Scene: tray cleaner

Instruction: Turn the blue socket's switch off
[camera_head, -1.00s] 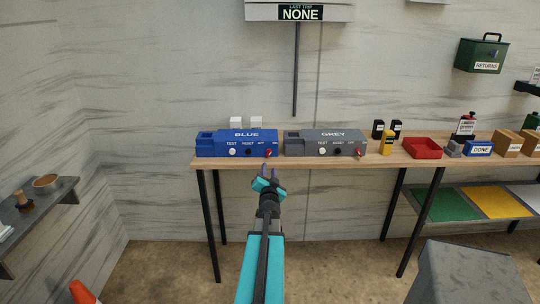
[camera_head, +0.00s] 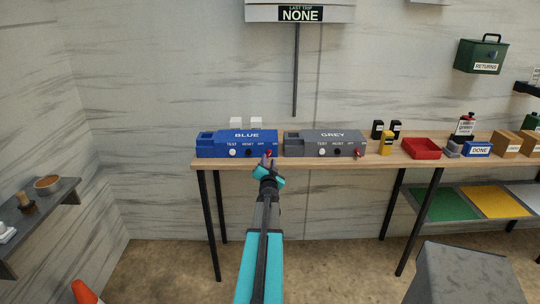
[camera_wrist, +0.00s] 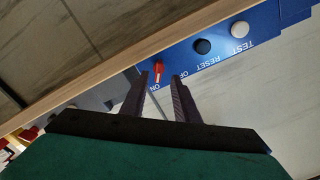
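The blue socket (camera_head: 222,145) is a blue box on the bench, labelled BLUE, with a white TEST button, a black RESET button and a red switch (camera_head: 268,153) between OFF and ON marks. In the wrist view the red switch (camera_wrist: 158,68) leans toward the ON side of the blue panel (camera_wrist: 262,22). My gripper (camera_head: 268,162) is just in front of the switch in the head view. In the wrist view its two dark fingers (camera_wrist: 161,82) are apart, with the switch just beyond the gap between their tips. Whether a finger touches it, I cannot tell.
A grey socket (camera_head: 325,146) with a similar red switch stands right beside the blue one on the wooden bench (camera_head: 225,164). A red tray (camera_head: 422,148) and small boxes stand further right. A grey block (camera_head: 465,272) is at the lower right.

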